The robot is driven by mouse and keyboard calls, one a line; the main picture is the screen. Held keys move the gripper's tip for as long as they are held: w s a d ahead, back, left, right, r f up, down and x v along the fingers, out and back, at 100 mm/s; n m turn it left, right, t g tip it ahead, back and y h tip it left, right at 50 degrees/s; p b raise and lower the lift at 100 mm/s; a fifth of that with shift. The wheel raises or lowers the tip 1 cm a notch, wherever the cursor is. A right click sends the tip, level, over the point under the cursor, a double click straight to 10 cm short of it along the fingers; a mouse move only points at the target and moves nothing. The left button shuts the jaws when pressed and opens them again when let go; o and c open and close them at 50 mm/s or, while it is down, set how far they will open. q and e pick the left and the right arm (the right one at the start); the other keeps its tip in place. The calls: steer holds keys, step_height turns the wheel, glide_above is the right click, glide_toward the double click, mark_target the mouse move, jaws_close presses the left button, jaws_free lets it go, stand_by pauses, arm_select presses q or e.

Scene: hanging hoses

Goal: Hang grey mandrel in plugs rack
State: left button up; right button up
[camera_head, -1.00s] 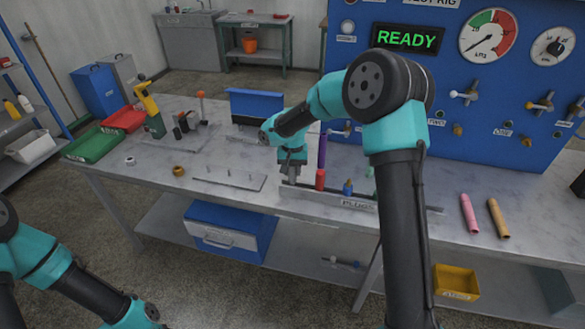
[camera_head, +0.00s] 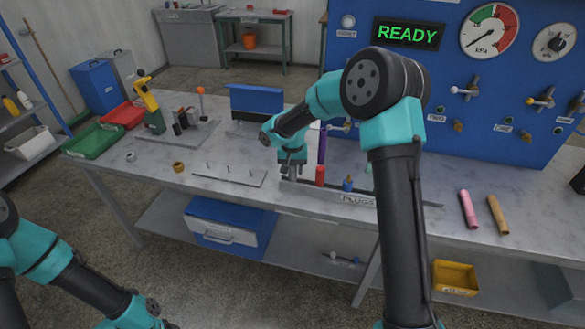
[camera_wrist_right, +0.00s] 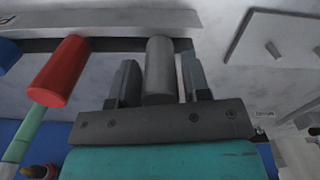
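The grey mandrel (camera_wrist_right: 160,72) is between the two fingers of my right gripper (camera_wrist_right: 161,80) in the right wrist view. Its far end meets the dark slot of the plugs rack (camera_wrist_right: 110,45), in line with the red plug. A narrow gap seems to show beside the mandrel, so the fingers look slightly open around it. In the head view my right gripper (camera_head: 291,172) points down at the left end of the plugs rack (camera_head: 325,198); the mandrel is hardly visible there. My left gripper (camera_head: 155,318) is at the bottom edge, mostly cut off.
A red plug (camera_head: 320,176), a purple rod (camera_head: 322,145) and a blue plug (camera_head: 347,184) stand along the rack. A pegged plate (camera_head: 228,174) lies to its left. Pink (camera_head: 468,210) and orange (camera_head: 497,214) cylinders lie on the right. The blue test rig (camera_head: 480,130) stands behind.

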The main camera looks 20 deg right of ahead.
steer(key=o, duration=0.3)
step_height(320, 180, up, 18)
steer(key=shift+f, duration=0.25)
stand_by(0.5)
steer(key=shift+f, duration=0.1)
stand_by(0.7)
